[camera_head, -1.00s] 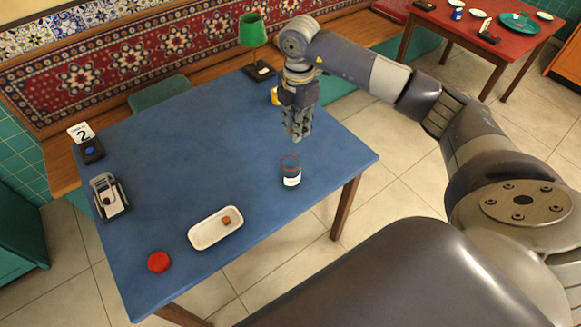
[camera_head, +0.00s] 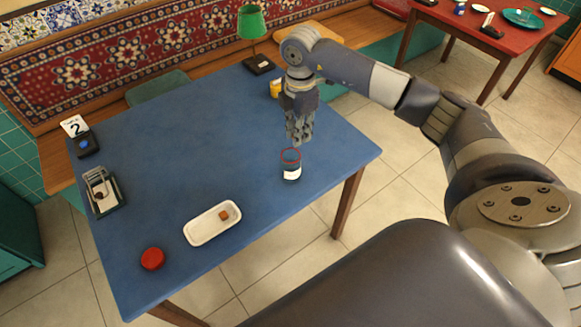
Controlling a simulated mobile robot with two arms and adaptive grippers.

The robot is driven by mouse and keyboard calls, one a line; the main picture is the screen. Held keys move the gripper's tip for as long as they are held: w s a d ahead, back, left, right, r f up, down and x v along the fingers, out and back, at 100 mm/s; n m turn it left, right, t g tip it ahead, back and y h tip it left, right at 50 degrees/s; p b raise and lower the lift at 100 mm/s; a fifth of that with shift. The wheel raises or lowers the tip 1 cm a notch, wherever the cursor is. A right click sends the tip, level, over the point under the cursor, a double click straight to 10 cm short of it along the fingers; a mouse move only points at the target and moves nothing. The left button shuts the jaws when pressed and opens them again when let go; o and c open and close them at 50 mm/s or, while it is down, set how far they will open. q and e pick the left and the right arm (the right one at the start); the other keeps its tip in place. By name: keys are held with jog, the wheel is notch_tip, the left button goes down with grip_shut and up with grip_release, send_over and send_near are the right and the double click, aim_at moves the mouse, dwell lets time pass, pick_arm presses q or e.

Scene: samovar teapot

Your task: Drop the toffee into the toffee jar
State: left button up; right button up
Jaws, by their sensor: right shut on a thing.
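The toffee jar (camera_head: 291,172) stands upright and open on the blue table, dark with a reddish rim and a white label. My right gripper (camera_head: 299,140) points down just above the jar's mouth, its fingertips apart from the rim. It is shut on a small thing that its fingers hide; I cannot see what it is. One brown toffee cube (camera_head: 224,215) lies in the white tray (camera_head: 196,235) near the table's front edge. My left gripper is not in view.
A red round lid (camera_head: 152,258) lies at the front left of the blue table (camera_head: 180,165). A small metal device (camera_head: 101,192) and a number stand (camera_head: 75,127) are at the left edge. A yellow container (camera_head: 276,88) and a green lamp (camera_head: 252,24) stand behind my right gripper. The table's middle is clear.

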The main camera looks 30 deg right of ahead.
jog(key=o, duration=0.8)
jog(key=shift+r, duration=0.1)
notch_tip(320, 180, up, 12)
jog(key=shift+f, duration=0.1)
dwell(0.3)
